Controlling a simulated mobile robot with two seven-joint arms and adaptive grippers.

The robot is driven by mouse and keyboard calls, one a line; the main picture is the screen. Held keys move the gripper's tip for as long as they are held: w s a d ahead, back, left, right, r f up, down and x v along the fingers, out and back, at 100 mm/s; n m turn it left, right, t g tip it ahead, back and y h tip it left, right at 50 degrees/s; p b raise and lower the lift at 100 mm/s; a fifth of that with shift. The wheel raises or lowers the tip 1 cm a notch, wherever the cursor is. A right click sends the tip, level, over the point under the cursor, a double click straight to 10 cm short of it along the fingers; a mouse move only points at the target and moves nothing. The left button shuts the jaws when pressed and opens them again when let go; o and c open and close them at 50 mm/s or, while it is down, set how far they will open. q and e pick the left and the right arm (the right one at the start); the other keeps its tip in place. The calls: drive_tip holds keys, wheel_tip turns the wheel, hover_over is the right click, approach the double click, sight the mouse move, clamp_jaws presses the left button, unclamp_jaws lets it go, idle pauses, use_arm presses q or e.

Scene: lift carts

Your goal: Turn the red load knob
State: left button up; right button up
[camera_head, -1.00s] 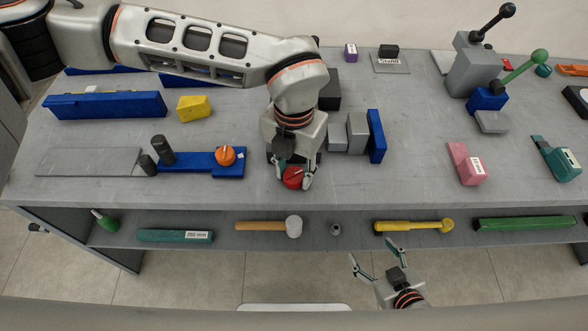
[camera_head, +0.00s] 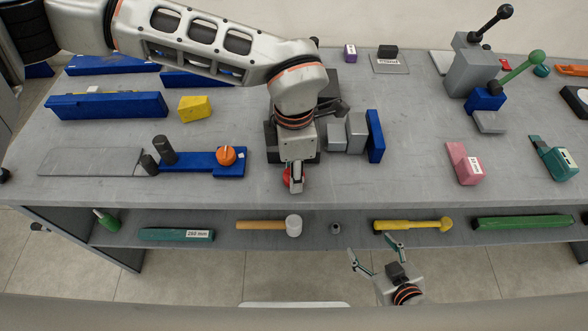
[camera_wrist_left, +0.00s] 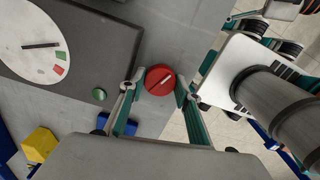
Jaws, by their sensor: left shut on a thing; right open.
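The red load knob (camera_wrist_left: 160,80) is round with a white pointer line, slanting toward the upper right in the left wrist view. In the head view it is mostly hidden under my left gripper (camera_head: 294,181), with a little red (camera_head: 287,177) showing. My left gripper also shows in the left wrist view (camera_wrist_left: 157,88), its two fingers on opposite sides of the knob and shut on it. My right gripper (camera_head: 377,252) is open and empty in front of the bench, at the bottom of the head view.
A dark panel (camera_wrist_left: 78,57) beside the knob carries a white dial (camera_wrist_left: 32,43) with a black needle and a green button (camera_wrist_left: 99,94). Grey blocks (camera_head: 356,132) and a blue block (camera_head: 375,136) stand close right of my left gripper. An orange knob (camera_head: 227,155) sits to its left.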

use_arm(q)
drive_tip(key=m, duration=0.4)
drive_tip(key=shift+m, duration=0.9)
use_arm(e)
drive_tip(key=shift+s+f, duration=0.1)
drive_tip(key=shift+s, duration=0.2)
drive_tip(key=shift+w, duration=0.25)
use_arm(q)
drive_tip(key=o, duration=1.1)
drive_tip(key=shift+r, duration=0.1)
drive_tip(key=shift+w, duration=0.1)
use_arm(e)
drive_tip(key=shift+s, duration=0.1)
drive_tip(key=shift+s, duration=0.1)
